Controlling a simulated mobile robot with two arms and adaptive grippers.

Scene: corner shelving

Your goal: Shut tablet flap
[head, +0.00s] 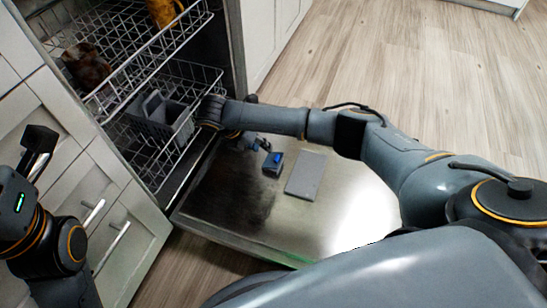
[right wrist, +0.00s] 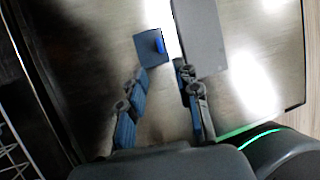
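The dishwasher door (head: 225,205) lies folded down, its inner face up. On it is a small dark square compartment (head: 272,169) with a blue piece in it. It also shows in the right wrist view (right wrist: 150,47), uncovered. A flat grey panel (head: 305,176), seemingly the tablet flap, lies just right of the compartment and leaves it uncovered; it also shows in the right wrist view (right wrist: 203,38). My right gripper (right wrist: 160,88) is open and empty, fingers apart, just short of the compartment. My left gripper (head: 38,150) is at the far left, away from the door; its fingers are unclear.
Two wire racks stand in the dishwasher: the upper one (head: 130,62) holds brown and orange items, the lower one (head: 168,135) a grey cutlery basket (head: 158,118). Drawers with handles (head: 95,213) are at left. The wooden floor (head: 440,70) beyond is clear.

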